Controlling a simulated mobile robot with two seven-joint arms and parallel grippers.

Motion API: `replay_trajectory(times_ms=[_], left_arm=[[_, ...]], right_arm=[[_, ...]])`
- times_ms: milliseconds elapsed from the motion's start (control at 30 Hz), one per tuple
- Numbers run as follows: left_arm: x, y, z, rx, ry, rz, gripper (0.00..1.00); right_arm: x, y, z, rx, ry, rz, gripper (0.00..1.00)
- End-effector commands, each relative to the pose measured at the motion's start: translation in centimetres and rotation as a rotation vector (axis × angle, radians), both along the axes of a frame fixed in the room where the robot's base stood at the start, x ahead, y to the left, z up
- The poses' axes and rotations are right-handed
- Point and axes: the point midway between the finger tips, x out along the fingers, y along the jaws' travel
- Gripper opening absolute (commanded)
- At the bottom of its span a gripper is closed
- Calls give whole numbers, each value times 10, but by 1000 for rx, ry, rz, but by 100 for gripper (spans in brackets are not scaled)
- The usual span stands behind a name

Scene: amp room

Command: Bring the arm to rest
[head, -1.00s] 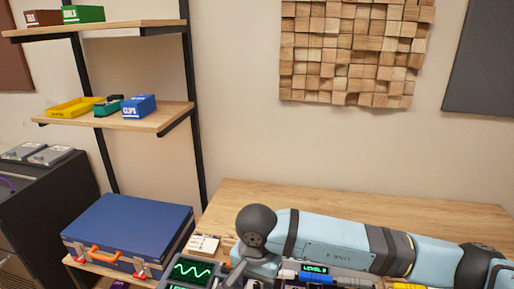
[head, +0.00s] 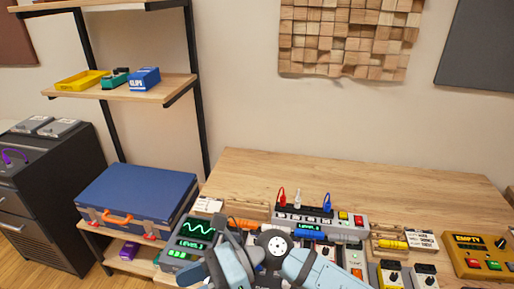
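One of my light blue arms (head: 315,270) shows at the bottom middle of the head view. It bends at a dark round joint (head: 275,243) in front of the bench equipment. A second light blue link (head: 230,266) lies just left of that joint, with dark grey parts at its upper end. I cannot make out this arm's gripper fingers or whether they hold anything. My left gripper is not in view.
The wooden bench (head: 370,175) is clear toward the wall. A blue case (head: 140,198) is at left, below a shelf (head: 130,90) with small bins.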

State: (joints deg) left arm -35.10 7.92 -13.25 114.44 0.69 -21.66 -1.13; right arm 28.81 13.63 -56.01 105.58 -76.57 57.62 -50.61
Motion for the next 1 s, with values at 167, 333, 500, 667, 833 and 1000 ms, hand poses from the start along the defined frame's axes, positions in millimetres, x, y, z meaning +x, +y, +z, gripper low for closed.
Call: replay_trajectory(times_ms=[167, 333, 500, 667, 833, 1000], left_arm=[[-3, 1, 14, 3, 8, 1, 74], [-3, 2, 26, 4, 7, 2, 74], [-3, 2, 39, 5, 5, 3, 74], [-2, 2, 50, 5, 3, 4, 74], [-2, 2, 56, 5, 1, 4, 74], [-3, 2, 58, 5, 2, 4, 74]], right_arm=[[28, -26, 36, 273, 670, -290, 48], [69, -88, 15, 507, 1334, -537, 48], [78, -172, -58, 748, 2000, -754, 48], [39, -245, -143, 986, 2557, -914, 48], [-16, -292, -200, -1059, -2618, 896, 48], [-46, -309, -222, -1022, -2453, 823, 48]])
